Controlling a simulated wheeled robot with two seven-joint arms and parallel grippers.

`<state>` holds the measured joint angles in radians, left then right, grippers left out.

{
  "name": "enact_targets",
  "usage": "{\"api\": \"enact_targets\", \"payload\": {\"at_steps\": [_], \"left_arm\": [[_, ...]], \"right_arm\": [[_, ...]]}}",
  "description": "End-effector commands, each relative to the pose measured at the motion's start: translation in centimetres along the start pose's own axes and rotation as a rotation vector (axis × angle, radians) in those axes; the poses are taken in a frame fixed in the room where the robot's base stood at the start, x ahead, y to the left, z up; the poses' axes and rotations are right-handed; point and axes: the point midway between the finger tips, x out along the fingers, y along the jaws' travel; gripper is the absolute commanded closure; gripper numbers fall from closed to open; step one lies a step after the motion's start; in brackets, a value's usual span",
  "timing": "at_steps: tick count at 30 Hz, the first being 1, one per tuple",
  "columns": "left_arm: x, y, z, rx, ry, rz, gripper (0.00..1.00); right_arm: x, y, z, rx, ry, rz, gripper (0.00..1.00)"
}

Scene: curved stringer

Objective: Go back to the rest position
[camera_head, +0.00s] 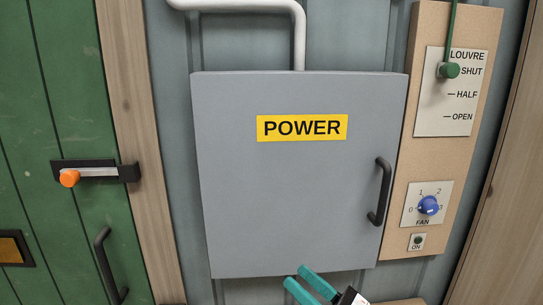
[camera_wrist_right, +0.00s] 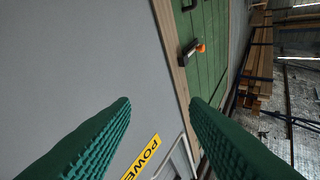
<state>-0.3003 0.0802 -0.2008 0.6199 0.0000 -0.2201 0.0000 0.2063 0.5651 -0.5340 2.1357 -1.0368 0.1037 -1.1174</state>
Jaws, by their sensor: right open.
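My right gripper (camera_head: 311,281) shows at the bottom of the head view, below the lower edge of the grey power cabinet. Its two teal fingers are apart with nothing between them. In the right wrist view the open fingers (camera_wrist_right: 160,103) stand in front of the cabinet face and part of the yellow POWER label (camera_wrist_right: 143,158). The power cabinet (camera_head: 285,200) is shut, with a dark handle (camera_head: 381,192) at its right side. My left gripper is in neither view.
At left is a green door (camera_head: 60,110) with an orange-knobbed latch (camera_head: 69,178) and a dark handle (camera_head: 108,268). At right a wooden panel (camera_head: 397,235) carries the louvre lever with its green knob (camera_head: 448,70), near SHUT, and a blue fan dial (camera_head: 428,205).

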Motion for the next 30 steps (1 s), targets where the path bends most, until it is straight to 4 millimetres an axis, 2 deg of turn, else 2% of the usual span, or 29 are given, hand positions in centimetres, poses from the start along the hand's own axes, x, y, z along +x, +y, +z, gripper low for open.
{"api": "enact_targets", "payload": {"at_steps": [1, 2, 5, 7, 10, 12, 15, 18, 25, 26, 28, 30], "left_arm": [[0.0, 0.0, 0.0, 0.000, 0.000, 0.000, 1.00], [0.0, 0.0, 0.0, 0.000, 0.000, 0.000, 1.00], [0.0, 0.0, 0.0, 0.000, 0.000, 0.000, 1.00], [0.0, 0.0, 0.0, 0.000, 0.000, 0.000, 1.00], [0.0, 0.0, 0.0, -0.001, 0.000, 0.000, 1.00], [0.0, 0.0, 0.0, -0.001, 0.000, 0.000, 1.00], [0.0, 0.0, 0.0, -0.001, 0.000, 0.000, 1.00], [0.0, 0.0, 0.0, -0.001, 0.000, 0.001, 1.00], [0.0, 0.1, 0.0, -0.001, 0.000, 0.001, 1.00], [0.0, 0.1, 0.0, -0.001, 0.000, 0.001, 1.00], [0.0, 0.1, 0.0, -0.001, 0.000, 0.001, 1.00], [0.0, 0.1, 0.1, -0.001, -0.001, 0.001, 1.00]], "right_arm": [[-1.0, 1.4, -0.6, 0.210, 0.090, 0.125, 0.59], [-1.8, 2.5, -0.9, 0.336, 0.145, 0.203, 0.59], [-5.7, 6.3, -0.3, 0.759, 0.332, 0.471, 0.59], [-9.5, 8.4, 1.6, 1.041, 0.467, 0.667, 0.59], [-15.6, 9.8, 5.7, 1.410, 0.668, 0.958, 0.59], [-19.4, 9.4, 8.6, 1.606, 0.794, 1.141, 0.59], [-23.6, 7.8, 11.9, 1.799, 0.942, 1.359, 0.59], [-26.7, 5.7, 14.3, 1.924, 1.062, 1.539, 0.59], [-32.0, 0.2, 17.9, 2.083, 1.295, 1.898, 0.59], [-32.6, -0.6, 18.2, -2.085, -1.317, -1.935, 0.59], [-33.7, -2.2, 19.0, -1.973, -1.293, -1.910, 0.59], [-33.9, -0.8, 21.0, -1.979, -1.293, -1.925, 0.59]]}}
